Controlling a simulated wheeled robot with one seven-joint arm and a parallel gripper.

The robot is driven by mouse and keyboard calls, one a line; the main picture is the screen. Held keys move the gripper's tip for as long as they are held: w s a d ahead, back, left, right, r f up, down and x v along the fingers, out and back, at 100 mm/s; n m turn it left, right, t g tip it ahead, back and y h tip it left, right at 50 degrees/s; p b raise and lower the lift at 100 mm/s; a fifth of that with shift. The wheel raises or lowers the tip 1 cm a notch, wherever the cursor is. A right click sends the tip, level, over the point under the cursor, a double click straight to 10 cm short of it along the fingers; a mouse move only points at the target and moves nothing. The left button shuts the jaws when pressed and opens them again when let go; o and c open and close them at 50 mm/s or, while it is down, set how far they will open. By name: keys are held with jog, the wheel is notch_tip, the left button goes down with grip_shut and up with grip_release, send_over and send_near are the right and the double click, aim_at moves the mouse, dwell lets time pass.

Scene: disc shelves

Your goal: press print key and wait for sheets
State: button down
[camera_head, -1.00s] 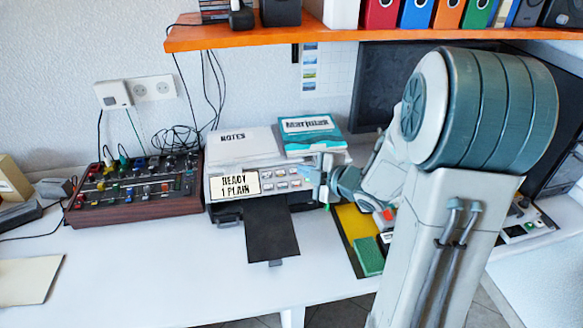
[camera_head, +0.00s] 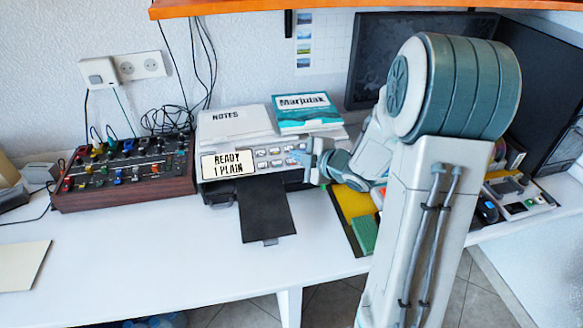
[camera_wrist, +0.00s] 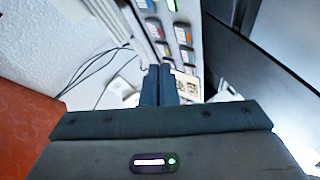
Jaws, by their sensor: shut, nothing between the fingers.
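The printer (camera_head: 213,188) stands on the white desk, its display (camera_head: 227,163) reading "READY 1 PLAIN". Right of the display is a panel with rows of small keys (camera_head: 262,153); the keys also show in the wrist view (camera_wrist: 155,30), one lit green at the top. The black output tray (camera_head: 265,214) juts forward and is bare. My gripper (camera_head: 300,158) is at the right end of the key panel, its tips over the rightmost keys. In the wrist view its fingers (camera_wrist: 158,85) are shut and empty, pointing at the panel. I cannot tell whether they touch a key.
A notes pad (camera_head: 235,122) and a teal Marjolak packet (camera_head: 305,112) lie on the printer. A mixer (camera_head: 125,185) stands to the left. A green sponge-like block (camera_head: 365,234) lies to the right. An orange shelf (camera_head: 330,5) hangs above.

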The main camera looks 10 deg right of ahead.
aim_at(291, 161)
jog(key=shift+w+f+b, duration=0.3)
jog(key=shift+f+b, duration=0.05)
jog(key=shift+f, duration=0.2)
jog(key=shift+w+f+b, duration=0.3)
jog(key=shift+f, duration=0.25)
dwell(1.2)
jog(key=shift+w+f+b, duration=0.2)
jog(key=shift+f+b, duration=0.15)
jog(key=shift+b, duration=0.1)
jog(key=shift+w+f+b, duration=0.2)
jog(key=shift+f+b, duration=0.15)
dwell(0.6)
jog(key=shift+s+r+p, duration=0.4)
jog(key=shift+r+p, duration=0.1)
jog(key=shift+r, duration=0.25)
